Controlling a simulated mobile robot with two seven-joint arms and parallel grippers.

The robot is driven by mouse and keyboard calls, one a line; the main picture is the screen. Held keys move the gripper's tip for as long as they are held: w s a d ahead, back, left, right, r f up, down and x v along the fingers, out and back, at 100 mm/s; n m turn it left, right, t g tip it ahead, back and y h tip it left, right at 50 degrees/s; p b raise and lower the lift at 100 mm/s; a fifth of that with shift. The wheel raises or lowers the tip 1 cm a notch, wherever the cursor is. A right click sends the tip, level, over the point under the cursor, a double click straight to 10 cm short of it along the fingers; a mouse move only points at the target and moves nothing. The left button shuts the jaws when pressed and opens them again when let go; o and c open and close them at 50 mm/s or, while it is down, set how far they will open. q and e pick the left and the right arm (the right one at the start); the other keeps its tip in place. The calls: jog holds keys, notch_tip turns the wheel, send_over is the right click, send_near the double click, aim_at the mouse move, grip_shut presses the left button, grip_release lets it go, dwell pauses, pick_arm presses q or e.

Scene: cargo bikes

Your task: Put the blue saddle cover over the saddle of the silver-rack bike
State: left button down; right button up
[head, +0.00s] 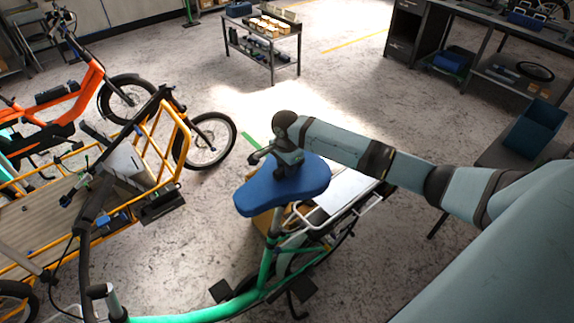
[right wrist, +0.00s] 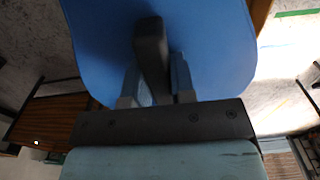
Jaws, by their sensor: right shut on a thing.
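The blue saddle cover (head: 300,190) is at the seat post of the green-framed bike (head: 264,268), which has a silver rack (head: 372,210) behind the seat. My right gripper (head: 285,163) is shut on the cover from above. In the right wrist view the cover (right wrist: 215,50) fills the top, with my right gripper's fingers (right wrist: 155,85) against it. The saddle is hidden beneath the cover. I cannot tell whether the cover sits fully on it or is held just above it. My left gripper is not in view.
A cargo bike with a yellow frame (head: 160,150) stands at the left, and an orange bike (head: 80,100) behind it. A grey cart (head: 262,52) with boxes stands at the back. Dark workbenches (head: 480,40) are at the upper right. Open floor lies between.

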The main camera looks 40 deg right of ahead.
jog(key=shift+f, duration=0.85)
jog(key=o, duration=0.9)
